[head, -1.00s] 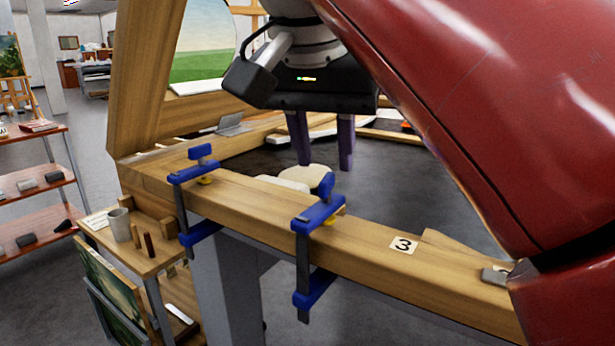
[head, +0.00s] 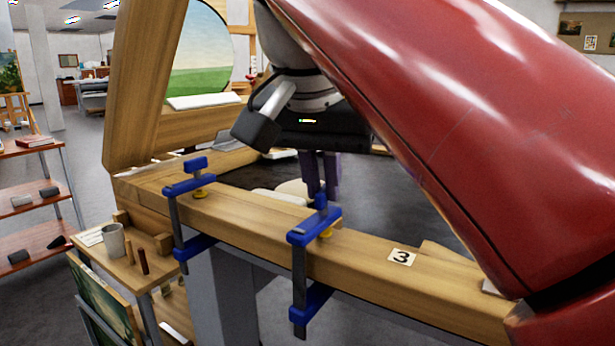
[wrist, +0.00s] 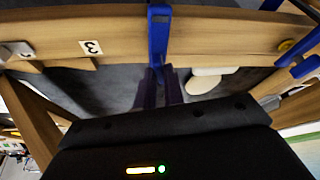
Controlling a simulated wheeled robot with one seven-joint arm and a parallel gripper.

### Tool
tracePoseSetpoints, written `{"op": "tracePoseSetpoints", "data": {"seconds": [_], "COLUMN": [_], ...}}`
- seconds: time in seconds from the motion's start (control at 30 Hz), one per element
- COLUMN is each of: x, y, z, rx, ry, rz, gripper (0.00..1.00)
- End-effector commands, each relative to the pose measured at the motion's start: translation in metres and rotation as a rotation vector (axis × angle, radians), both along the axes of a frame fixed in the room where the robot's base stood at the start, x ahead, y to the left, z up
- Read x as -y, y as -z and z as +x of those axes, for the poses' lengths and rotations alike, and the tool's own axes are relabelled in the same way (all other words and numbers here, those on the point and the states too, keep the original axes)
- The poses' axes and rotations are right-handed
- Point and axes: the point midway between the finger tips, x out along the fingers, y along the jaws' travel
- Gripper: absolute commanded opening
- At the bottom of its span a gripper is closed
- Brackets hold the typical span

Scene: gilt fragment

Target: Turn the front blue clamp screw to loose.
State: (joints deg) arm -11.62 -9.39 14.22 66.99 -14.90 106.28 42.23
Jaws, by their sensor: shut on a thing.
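The front blue clamp (head: 314,231) grips the wooden beam in the middle of the head view, with its blue screw handle (head: 321,203) on top. My gripper (head: 321,190) reaches down over it with purple fingers shut on that handle. In the wrist view the fingers (wrist: 158,88) come together at the blue clamp (wrist: 158,40); they partly hide the handle. A second blue clamp (head: 190,188) stands further left on the beam, apart from my gripper, with its own handle (head: 196,164) upright.
The wooden beam (head: 365,258) carries a label "3" (head: 402,257). A small wooden side table (head: 150,270) with a grey cup (head: 113,240) stands at left. Shelves (head: 30,195) stand further left. A large wooden frame piece (head: 145,85) rises behind the beam's left end.

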Motion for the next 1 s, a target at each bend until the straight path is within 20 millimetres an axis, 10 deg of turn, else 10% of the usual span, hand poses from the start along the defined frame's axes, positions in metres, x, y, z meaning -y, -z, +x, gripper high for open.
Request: {"op": "tracePoseSetpoints", "data": {"seconds": [1.0], "x": [0.0043], "y": [-0.0007], "z": [-0.0005], "rx": [-0.002], "ry": [-0.696], "rz": [0.002], "gripper": [0.00]}}
